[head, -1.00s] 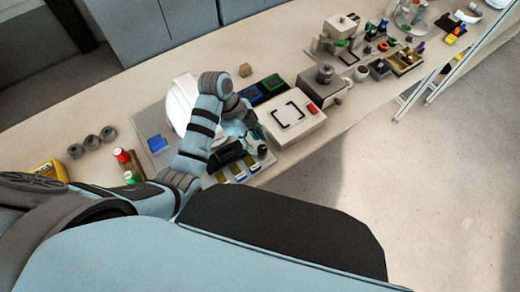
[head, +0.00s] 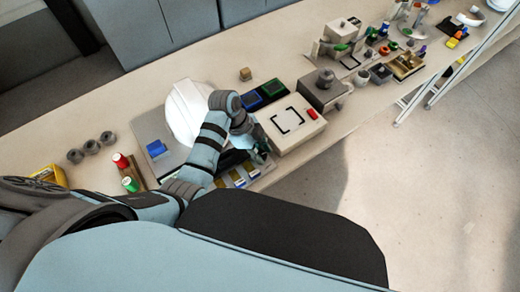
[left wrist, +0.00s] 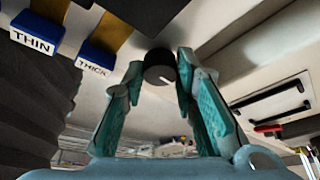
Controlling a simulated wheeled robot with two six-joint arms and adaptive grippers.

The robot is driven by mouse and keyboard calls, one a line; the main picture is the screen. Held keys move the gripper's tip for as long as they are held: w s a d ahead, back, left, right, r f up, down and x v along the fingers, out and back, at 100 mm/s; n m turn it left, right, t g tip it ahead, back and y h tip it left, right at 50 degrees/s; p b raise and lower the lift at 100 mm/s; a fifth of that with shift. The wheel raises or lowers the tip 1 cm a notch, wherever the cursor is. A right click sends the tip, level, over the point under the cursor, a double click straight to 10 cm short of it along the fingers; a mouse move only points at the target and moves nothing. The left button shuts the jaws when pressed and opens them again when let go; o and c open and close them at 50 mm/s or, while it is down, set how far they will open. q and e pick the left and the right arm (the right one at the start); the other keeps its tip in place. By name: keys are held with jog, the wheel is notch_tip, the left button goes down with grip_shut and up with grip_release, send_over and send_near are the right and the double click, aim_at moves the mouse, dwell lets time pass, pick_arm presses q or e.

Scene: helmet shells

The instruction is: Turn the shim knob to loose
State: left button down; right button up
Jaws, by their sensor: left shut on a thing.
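The shim knob (left wrist: 159,67) is a dark round knob with a white mark, between my fingertips in the left wrist view. My left gripper (left wrist: 158,78) is shut on it, with a teal-padded finger on each side. In the head view my left gripper (head: 260,152) is at the front of the bench, beside the white box, and the knob is mostly hidden there. Blue blocks labelled THIN (left wrist: 33,38) and THICK (left wrist: 94,60) lie left of the knob in the wrist view. I cannot read a loose setting. My right gripper is not in view.
A white helmet shell (head: 188,108) stands behind my left forearm. The white box (head: 301,131) with a red button is close on the gripper's right. Red and green spools (head: 121,161) stand at the left.

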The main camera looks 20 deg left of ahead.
pick_arm(q)
jog(key=shift+s+r+n+p, duration=0.2)
jog(key=shift+r+n+p, duration=0.1)
jog(key=shift+p, duration=0.1)
jog(key=shift+w+f, duration=0.3)
jog(key=c, duration=1.6)
grip_release()
jog(key=shift+s, duration=0.15)
jog(key=shift+o, duration=0.2)
jog(key=v, duration=0.7)
jog(key=shift+s+a+r, duration=0.1)
jog(key=shift+a+r, duration=0.05)
jog(key=shift+r, duration=0.2)
